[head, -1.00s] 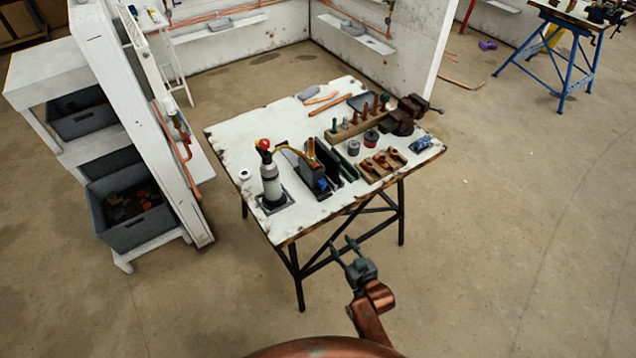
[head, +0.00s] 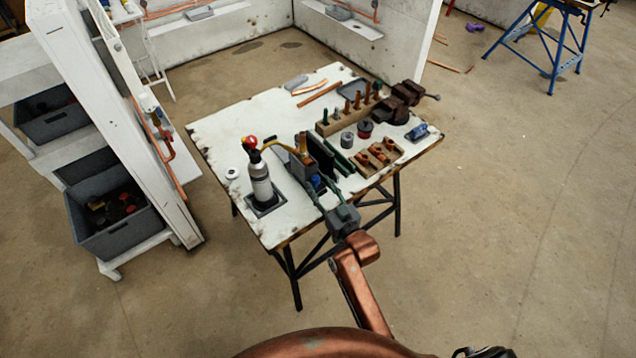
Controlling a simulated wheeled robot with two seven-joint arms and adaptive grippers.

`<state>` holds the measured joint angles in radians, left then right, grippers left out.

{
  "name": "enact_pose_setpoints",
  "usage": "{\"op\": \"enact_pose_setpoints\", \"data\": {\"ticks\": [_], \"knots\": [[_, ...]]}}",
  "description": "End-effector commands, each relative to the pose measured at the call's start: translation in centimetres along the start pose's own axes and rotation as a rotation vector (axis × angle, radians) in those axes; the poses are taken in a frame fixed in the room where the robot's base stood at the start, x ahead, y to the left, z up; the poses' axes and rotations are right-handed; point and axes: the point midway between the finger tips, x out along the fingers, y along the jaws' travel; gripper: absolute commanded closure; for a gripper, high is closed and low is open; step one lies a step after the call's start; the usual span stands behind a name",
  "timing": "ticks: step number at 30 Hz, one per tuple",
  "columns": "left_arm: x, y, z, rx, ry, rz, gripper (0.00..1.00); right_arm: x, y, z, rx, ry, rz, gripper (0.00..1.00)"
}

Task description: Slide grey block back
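A small grey rounded block (head: 296,82) lies near the back edge of the white worktable (head: 225,135), beside copper pipe pieces. Other grey blocks lie on the wall ledges, one at the left (head: 199,13) and one at the right (head: 340,11); I cannot tell which one the task means. My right gripper (head: 322,187) is over the table's front edge, beside the torch holder and well short of the table's grey block. Its two fingers look apart, with nothing seen between them. My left gripper is not in view.
A torch bottle (head: 261,182) and dark upright holder (head: 320,158) stand close by my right gripper. A wooden tool rack (head: 345,118), fittings tray (head: 379,160) and vise (head: 402,100) fill the table's right side. A white panel (head: 110,110) stands left.

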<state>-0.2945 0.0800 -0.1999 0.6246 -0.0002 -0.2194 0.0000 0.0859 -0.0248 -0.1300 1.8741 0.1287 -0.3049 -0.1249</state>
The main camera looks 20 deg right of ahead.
Motion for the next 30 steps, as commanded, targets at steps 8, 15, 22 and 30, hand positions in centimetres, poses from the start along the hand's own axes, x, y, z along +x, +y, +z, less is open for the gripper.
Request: {"op": "enact_pose_setpoints", "data": {"ticks": [8,15,22,30], "knots": [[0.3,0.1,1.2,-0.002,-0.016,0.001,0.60,1.6,0.1,0.0,0.000,-0.001,0.002,0.61],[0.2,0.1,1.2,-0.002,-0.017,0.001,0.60,1.5,0.2,0.0,0.000,-0.001,0.004,0.64],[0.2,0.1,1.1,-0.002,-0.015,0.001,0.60,1.5,0.2,0.0,0.000,-0.001,0.004,0.80],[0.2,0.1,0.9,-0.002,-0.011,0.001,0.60,1.5,0.2,0.1,0.000,-0.001,0.004,0.98]]}}
